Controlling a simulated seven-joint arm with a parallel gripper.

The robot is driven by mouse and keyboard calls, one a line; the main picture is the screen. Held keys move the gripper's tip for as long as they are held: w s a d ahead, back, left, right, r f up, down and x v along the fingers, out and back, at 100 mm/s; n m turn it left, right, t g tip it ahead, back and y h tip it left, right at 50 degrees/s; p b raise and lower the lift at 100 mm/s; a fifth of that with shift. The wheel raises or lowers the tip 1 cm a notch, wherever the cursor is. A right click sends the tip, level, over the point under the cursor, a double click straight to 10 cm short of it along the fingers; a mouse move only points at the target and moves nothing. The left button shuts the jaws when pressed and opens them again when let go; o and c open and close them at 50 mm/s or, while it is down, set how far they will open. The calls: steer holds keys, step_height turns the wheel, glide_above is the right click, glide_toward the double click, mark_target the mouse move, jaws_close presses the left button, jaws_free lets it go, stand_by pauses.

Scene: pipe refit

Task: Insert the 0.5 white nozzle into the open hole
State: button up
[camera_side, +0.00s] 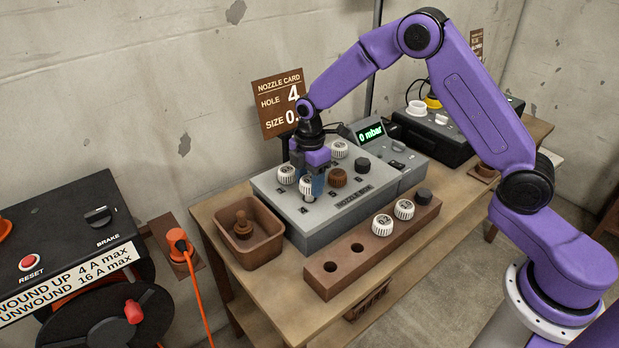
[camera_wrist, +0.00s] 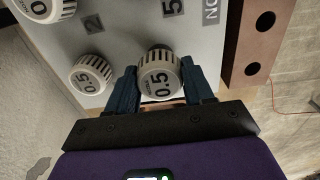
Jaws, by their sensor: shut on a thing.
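The 0.5 white nozzle (camera_side: 306,187) is held upright at the front left of the grey nozzle box (camera_side: 340,213). My gripper (camera_side: 311,185) is shut on it. In the wrist view the nozzle (camera_wrist: 160,76), with its "0.5" face showing, sits between the two blue fingers of my gripper (camera_wrist: 160,88). In the side view the nozzle is just behind the number 4 on the box top. The open hole is hidden under the nozzle and fingers, and I cannot tell whether the nozzle is above it or partly in it.
A wooden rack (camera_side: 315,280) in front holds two white nozzles, a black one and empty holes. A brown bin (camera_side: 270,247) stands left. The card (camera_side: 278,103) reads hole 4; the display (camera_side: 371,133) reads 0 mbar.

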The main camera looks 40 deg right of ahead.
steer(key=shift+f, duration=0.8)
stand_by(0.7)
steer(key=o, duration=1.6)
steer(key=shift+r, duration=0.1)
steer(key=shift+r, duration=3.7)
